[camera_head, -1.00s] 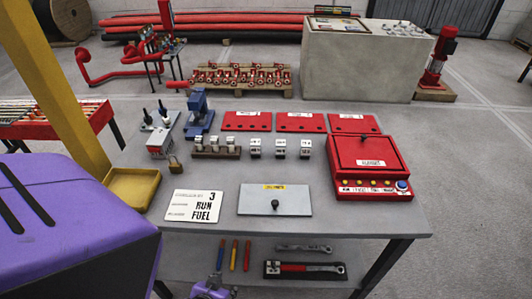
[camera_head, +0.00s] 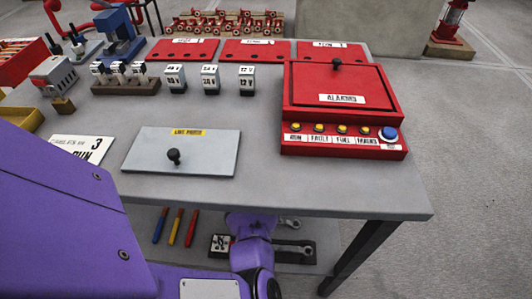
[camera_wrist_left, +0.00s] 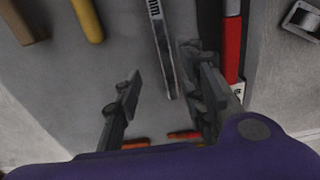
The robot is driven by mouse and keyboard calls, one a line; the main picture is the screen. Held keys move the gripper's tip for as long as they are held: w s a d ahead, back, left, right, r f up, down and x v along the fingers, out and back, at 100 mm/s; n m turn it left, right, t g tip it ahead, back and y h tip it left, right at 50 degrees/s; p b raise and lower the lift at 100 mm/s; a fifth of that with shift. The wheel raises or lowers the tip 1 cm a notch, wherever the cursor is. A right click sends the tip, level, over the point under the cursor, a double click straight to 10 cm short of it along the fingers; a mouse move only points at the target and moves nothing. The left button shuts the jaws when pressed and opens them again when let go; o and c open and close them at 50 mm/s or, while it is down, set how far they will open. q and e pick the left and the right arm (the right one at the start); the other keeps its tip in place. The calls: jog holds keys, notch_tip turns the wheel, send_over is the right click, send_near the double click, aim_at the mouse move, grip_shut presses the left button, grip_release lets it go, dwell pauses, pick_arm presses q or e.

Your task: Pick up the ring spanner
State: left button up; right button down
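The silver ring spanner lies on the shelf under the table. In the head view only one end of it (camera_head: 290,223) shows, beside my purple left wrist, which hides the rest. In the left wrist view its flat silver shank (camera_wrist_left: 160,45) runs down from the top edge. My left gripper (camera_wrist_left: 163,97) is open there, its dark fingers on either side of the shank's lower end. Nothing is gripped, and whether a finger touches the spanner cannot be told. My right gripper is in neither view.
A black tray (camera_head: 309,257) holds a red-handled tool (camera_wrist_left: 232,45), close to the spanner. Blue, red and yellow handles (camera_head: 175,227) lie left on the shelf. The tabletop (camera_head: 345,185) overhangs my wrist. A table leg (camera_head: 355,252) stands at the right.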

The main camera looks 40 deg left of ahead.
pick_arm(q)
jog(key=shift+d+f, duration=0.15)
jog(key=shift+f, duration=0.45)
notch_tip(320, 180, down, 2)
jog(key=shift+s+d+f+b, duration=0.1)
jog(key=shift+s+b, duration=0.05)
jog(key=shift+b, duration=0.45)
jog(key=f, duration=0.1)
jog(key=f+b, duration=0.1)
jog(key=f, duration=0.1)
jog(key=shift+s+d+f+b, duration=0.15)
jog(key=shift+s+f+b, duration=0.1)
jog(key=shift+f+b, duration=0.15)
jog(key=shift+f, duration=0.2)
jog(key=shift+w, duration=0.1)
grip_shut()
jog(key=shift+r, duration=0.1)
